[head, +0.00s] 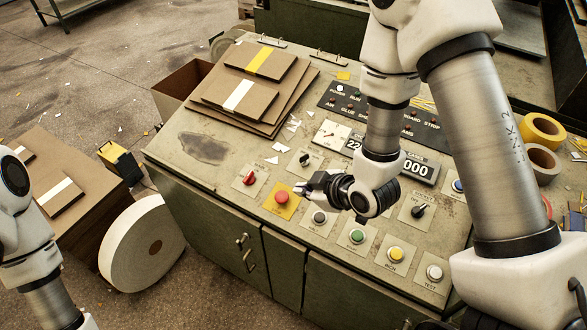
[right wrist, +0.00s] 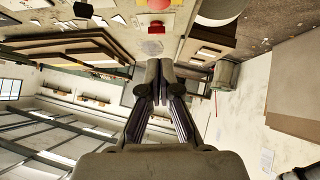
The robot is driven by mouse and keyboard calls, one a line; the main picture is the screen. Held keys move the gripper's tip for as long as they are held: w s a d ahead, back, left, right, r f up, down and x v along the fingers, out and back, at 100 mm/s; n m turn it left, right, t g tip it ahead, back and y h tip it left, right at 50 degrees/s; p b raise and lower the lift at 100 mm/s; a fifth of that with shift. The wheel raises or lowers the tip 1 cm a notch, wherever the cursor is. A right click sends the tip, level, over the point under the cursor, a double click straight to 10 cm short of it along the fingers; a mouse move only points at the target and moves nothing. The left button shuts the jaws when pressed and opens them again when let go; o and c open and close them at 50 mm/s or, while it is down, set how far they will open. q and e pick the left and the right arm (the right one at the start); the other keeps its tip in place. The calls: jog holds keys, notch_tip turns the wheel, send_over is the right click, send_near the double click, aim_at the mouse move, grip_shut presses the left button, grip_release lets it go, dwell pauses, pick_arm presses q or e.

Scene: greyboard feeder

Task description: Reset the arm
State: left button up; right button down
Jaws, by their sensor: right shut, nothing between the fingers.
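My right arm reaches over the control panel (head: 225,168) from the right. My right gripper (head: 303,188) is shut and empty, just right of and apparently above the red push button (head: 281,197) on its yellow plate.
Stacked greyboard sheets (head: 285,104) lie on the panel's back left. A red knob (head: 249,178), a green button (head: 357,236) and a yellow button (head: 395,254) surround the gripper. A white roll (head: 128,245) stands on the floor.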

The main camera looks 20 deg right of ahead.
jog(key=s+d+f+m+g+h, duration=0.2)
jog(key=s+f+m+g, duration=0.2)
jog(key=s+f, duration=0.5)
jog(key=s+d+f+m+g+h, duration=0.2)
jog(key=s+d+f+m+g, duration=0.1)
jog(key=s+f, duration=0.7)
jog(key=s+m+g, duration=0.1)
jog(key=s+m, duration=0.1)
jog(key=shift+s+d+f+g+b, duration=0.15)
jog(key=shift+s+d+g+b, duration=0.15)
jog(key=shift+g, duration=0.1)
jog(key=shift+w, duration=0.1)
